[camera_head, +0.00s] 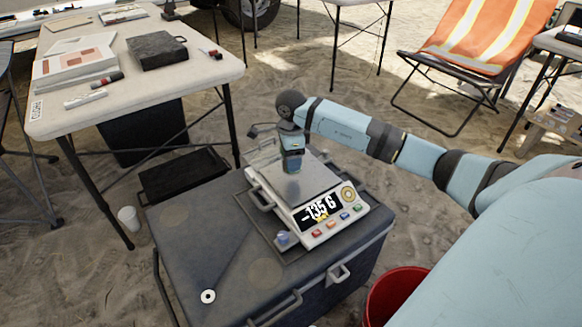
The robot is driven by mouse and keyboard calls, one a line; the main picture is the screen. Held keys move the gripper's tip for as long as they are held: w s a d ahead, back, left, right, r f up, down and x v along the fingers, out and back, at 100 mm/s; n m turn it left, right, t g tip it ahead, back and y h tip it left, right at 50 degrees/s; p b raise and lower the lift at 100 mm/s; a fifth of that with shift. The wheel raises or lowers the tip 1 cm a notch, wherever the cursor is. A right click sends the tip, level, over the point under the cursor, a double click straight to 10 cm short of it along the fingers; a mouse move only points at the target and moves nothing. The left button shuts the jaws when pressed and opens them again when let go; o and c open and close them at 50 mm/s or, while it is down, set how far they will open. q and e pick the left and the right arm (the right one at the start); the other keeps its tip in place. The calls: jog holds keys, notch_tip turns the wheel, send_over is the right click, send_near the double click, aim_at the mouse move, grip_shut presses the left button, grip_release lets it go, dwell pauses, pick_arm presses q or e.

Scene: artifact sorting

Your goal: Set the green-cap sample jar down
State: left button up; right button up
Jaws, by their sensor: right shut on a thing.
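My right gripper (291,168) points down over the metal pan of a digital scale (318,185), its arm coming in from the right. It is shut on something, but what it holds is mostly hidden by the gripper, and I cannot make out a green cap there. I cannot tell whether the held thing touches the pan. The scale stands on a dark grey case (195,235), and its display (319,210) seems to read -135 G. A small blue-topped item (283,238) sits by the scale's front left corner. My left gripper is not in view.
A white ring (208,296) lies on the case's front left, with bare lid around it. A red bucket (396,290) stands right of the case. A folding table (205,72) with papers and a dark box (157,50) is at upper left. A white cup (128,218) stands on the sand.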

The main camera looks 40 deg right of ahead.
notch_tip(320, 180, down, 3)
jog(key=shift+f+b, duration=0.15)
jog(key=shift+b, duration=0.4)
jog(key=shift+f, duration=0.25)
jog(key=shift+r, duration=0.15)
jog(key=shift+f, duration=0.2)
jog(key=o, duration=1)
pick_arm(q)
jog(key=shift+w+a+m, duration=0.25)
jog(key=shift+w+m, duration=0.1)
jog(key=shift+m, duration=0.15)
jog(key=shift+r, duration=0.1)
pick_arm(e)
jog(key=shift+r, duration=0.15)
